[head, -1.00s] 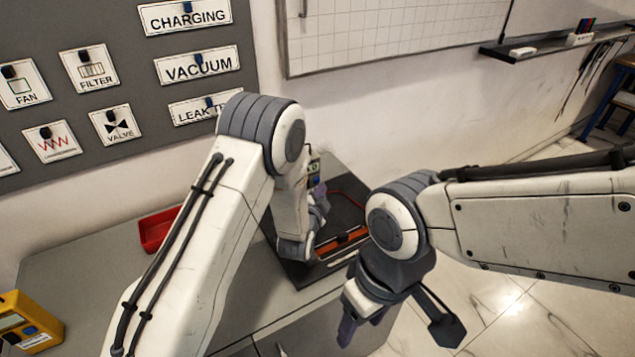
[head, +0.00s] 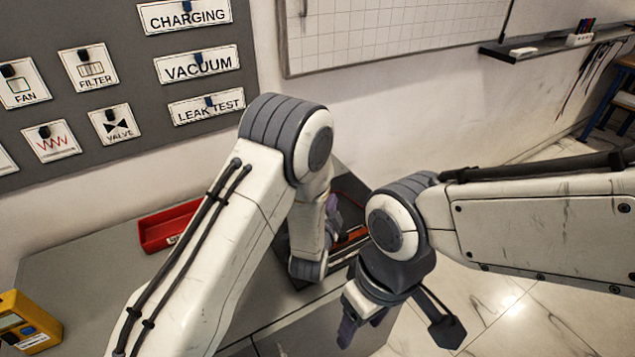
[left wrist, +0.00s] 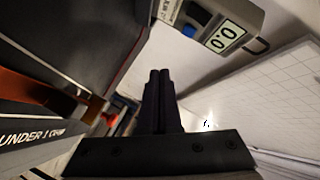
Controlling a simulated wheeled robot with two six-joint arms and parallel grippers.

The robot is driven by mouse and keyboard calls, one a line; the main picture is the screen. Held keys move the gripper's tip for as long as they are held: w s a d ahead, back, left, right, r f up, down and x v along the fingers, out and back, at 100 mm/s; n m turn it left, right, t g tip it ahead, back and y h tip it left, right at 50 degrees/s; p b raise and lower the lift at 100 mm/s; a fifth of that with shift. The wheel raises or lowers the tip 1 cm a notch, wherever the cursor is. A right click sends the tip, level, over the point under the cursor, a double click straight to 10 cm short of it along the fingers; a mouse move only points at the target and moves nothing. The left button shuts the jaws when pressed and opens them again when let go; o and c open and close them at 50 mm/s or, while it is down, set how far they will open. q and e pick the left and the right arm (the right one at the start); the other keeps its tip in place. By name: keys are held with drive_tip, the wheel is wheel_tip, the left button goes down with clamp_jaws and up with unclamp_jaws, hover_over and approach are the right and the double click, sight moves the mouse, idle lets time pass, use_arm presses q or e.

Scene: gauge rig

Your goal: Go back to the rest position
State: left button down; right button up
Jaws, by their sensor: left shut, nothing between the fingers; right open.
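My left gripper (head: 331,207) is partly hidden behind my left forearm, over the dark rig on the table. In the left wrist view its fingers (left wrist: 158,90) are closed together with nothing between them. My right gripper (head: 350,322) hangs open and empty, pointing down in front of the table's edge. Its fingers are partly covered by its own wrist.
A dark rig (left wrist: 70,40) with an orange part (left wrist: 35,88) and a gauge (left wrist: 225,38) reading 0.0 lie close to the left gripper. A red tray (head: 168,228) and a yellow device (head: 25,322) are on the grey table (head: 90,262).

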use_arm(q)
drive_tip(key=shift+s+r, duration=0.1)
idle(0.4)
drive_tip(key=shift+d+r+g, duration=0.2)
drive_tip(key=shift+d+g, duration=0.1)
drive_tip(key=s+d+r+g, duration=0.1)
drive_tip(key=s+d+r+n+g, duration=0.1)
drive_tip(key=s, duration=0.1)
drive_tip(key=s+d+r+n+g+h, duration=0.1)
drive_tip(key=shift+s+d+r+g, duration=0.1)
drive_tip(key=shift+s+d+g, duration=0.1)
drive_tip(key=shift+s+g, duration=0.15)
drive_tip(key=s+a+r+n+g+y, duration=0.1)
drive_tip(key=s+a+r+g, duration=0.2)
drive_tip(key=s, duration=0.7)
drive_tip(key=s+a+r+n+g+y, duration=0.1)
drive_tip(key=s+a+r+n+g, duration=0.1)
drive_tip(key=s, duration=0.8)
drive_tip(key=s+a+r+n+g+y+p, duration=0.1)
drive_tip(key=s+a+r+g, duration=0.2)
drive_tip(key=s+g, duration=0.3)
drive_tip(key=s+a, duration=0.1)
drive_tip(key=s, duration=0.4)
drive_tip(key=shift+r+n, duration=0.3)
drive_tip(key=shift+w, duration=0.1)
